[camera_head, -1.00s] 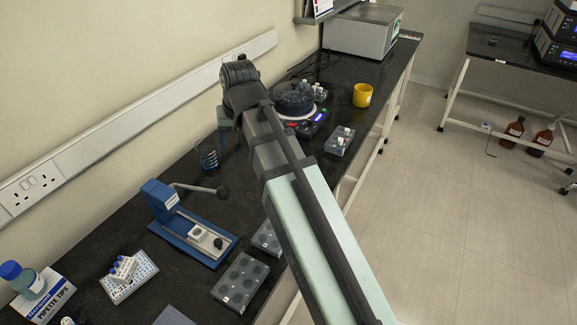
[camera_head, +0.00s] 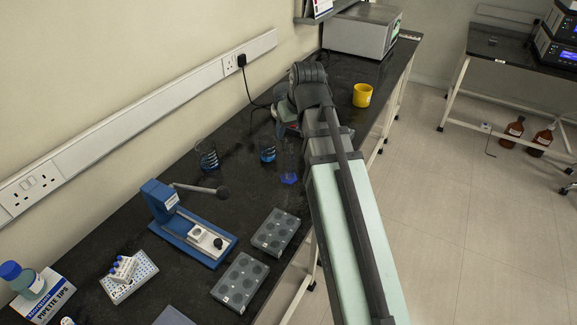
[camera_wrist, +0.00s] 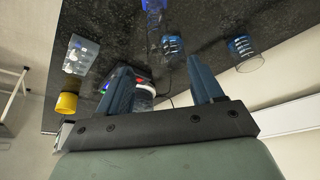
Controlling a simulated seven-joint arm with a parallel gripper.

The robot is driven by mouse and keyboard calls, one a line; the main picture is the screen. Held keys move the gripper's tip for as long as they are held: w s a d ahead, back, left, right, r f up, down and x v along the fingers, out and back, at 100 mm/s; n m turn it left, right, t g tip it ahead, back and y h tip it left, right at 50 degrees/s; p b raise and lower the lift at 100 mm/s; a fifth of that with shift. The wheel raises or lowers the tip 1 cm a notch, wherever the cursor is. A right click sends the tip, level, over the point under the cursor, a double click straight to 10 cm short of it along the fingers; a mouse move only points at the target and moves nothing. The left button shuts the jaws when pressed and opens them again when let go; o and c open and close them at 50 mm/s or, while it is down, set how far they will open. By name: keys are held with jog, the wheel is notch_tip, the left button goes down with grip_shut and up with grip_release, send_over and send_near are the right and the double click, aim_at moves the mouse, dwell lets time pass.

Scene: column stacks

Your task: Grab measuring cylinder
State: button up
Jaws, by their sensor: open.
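The measuring cylinder (camera_head: 289,162) looks clear, with a blue base, and stands upright on the black bench left of my arm in the head view. In the wrist view a clear and blue piece, likely this cylinder (camera_wrist: 153,7), shows at the top edge, partly cut off. My gripper (camera_wrist: 159,65) is open, with nothing between its fingers, and is apart from the cylinder. In the head view my gripper (camera_head: 286,125) is mostly hidden by my own wrist, beyond the cylinder.
Two beakers with blue marks (camera_head: 207,154) (camera_head: 267,150) stand left of the cylinder. A blue lever press (camera_head: 190,225) and grey well racks (camera_head: 276,232) are nearer. A yellow cup (camera_head: 362,95) stands near the bench's right edge. A vial rack (camera_wrist: 81,56) shows in the wrist view.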

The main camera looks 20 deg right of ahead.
aim_at(288, 145)
jog(key=shift+w+x, duration=0.1)
jog(key=shift+x, duration=2.5)
jog(key=shift+w+x, duration=0.15)
jog(key=shift+x, duration=2.5)
jog(key=shift+d+r, duration=0.1)
grip_shut()
